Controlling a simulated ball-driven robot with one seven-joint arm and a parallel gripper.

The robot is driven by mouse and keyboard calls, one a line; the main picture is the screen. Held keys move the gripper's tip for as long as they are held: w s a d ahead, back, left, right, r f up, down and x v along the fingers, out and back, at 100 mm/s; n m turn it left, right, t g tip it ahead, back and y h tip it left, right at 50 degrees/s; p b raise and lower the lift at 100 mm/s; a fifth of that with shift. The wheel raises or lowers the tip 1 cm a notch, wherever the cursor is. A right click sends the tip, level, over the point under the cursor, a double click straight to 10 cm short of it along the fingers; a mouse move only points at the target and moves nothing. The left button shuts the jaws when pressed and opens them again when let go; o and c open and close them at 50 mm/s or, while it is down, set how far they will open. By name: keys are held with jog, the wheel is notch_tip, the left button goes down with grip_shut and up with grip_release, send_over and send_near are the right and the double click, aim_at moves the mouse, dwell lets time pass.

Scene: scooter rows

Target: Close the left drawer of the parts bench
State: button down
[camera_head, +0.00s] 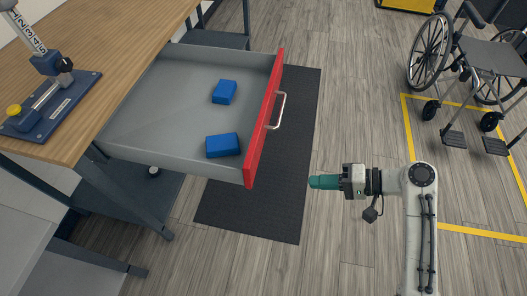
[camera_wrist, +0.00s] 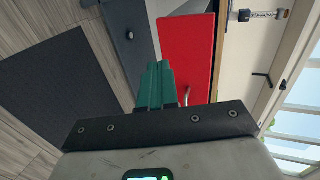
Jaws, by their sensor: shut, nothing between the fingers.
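The left drawer (camera_head: 190,105) of the parts bench (camera_head: 105,60) is pulled far out, with a grey tray and a red front (camera_head: 265,120). Its silver handle (camera_head: 277,110) faces right. Two blue blocks (camera_head: 224,92) lie inside it. My gripper (camera_head: 314,182), with teal fingers, is shut and empty, to the right of and apart from the near end of the red front. In the wrist view, the gripper fingers (camera_wrist: 157,84) point toward the red front (camera_wrist: 187,50), and part of the handle (camera_wrist: 187,95) shows beside them.
A dark mat (camera_head: 262,205) lies on the floor under the drawer. A wheelchair (camera_head: 470,75) stands at the upper right by yellow floor tape (camera_head: 404,130). A blue fixture (camera_head: 50,100) stands on the bench top. The floor between mat and tape is mostly clear.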

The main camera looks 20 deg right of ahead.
aim_at(254, 171)
jog(key=shift+y, duration=0.3)
jog(key=w+a, duration=0.6)
jog(key=a, duration=0.1)
jog(key=w+a+f+p, duration=0.1)
jog(key=w+a, duration=0.1)
jog(key=a, duration=0.1)
jog(key=shift+w+a, duration=0.4)
